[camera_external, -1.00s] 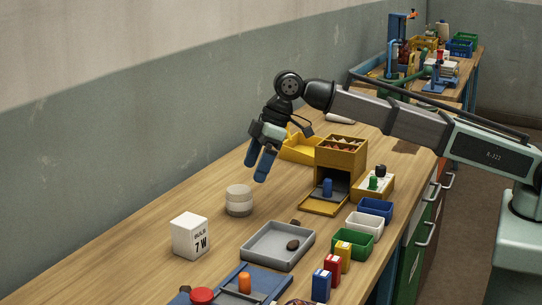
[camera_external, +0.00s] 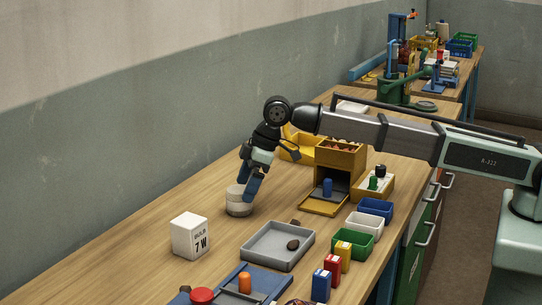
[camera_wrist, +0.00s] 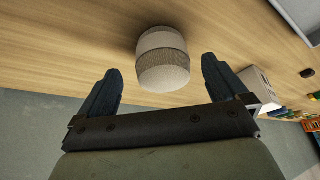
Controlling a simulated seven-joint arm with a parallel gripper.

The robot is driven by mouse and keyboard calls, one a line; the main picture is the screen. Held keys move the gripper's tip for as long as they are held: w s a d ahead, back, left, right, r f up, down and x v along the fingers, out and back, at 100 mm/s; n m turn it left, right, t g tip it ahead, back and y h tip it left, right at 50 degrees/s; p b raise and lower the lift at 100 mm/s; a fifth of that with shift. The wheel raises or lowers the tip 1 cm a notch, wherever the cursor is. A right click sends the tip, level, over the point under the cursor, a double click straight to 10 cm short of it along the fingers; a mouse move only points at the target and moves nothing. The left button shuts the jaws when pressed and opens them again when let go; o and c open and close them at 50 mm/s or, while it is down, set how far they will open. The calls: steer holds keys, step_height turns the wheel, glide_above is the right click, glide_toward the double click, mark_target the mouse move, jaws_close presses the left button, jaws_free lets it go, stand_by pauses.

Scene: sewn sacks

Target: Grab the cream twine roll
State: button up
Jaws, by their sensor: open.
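The cream twine roll (camera_external: 238,203) stands upright on the bench, a short pale cylinder with a darker band around its middle. In the wrist view the roll (camera_wrist: 162,60) lies ahead of and between the two blue fingers, apart from both. My gripper (camera_external: 249,187) is open, tilted downward, with its fingers at the roll in the outside view, and one finger hides part of the roll's right side. In the wrist view my gripper (camera_wrist: 160,75) has nothing between its fingertips but the space in front of the roll.
A white "BULB 7W" box (camera_external: 189,236) stands left of and nearer than the roll. A grey tray (camera_external: 262,262) with a dark lump lies to the right. A yellow box (camera_external: 343,155) and small coloured bins (camera_external: 352,242) stand further right. The bench near the wall is clear.

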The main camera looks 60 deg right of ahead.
mark_target(238, 200)
steer(key=shift+a+x, duration=0.2)
steer(key=shift+x, duration=1.15)
steer(key=shift+a+x, duration=0.15)
steer(key=shift+x, duration=1.2)
steer(key=shift+w+r, duration=0.1)
steer(key=shift+r, duration=0.05)
steer(key=shift+c, duration=0.2)
steer(key=c, duration=1.1)
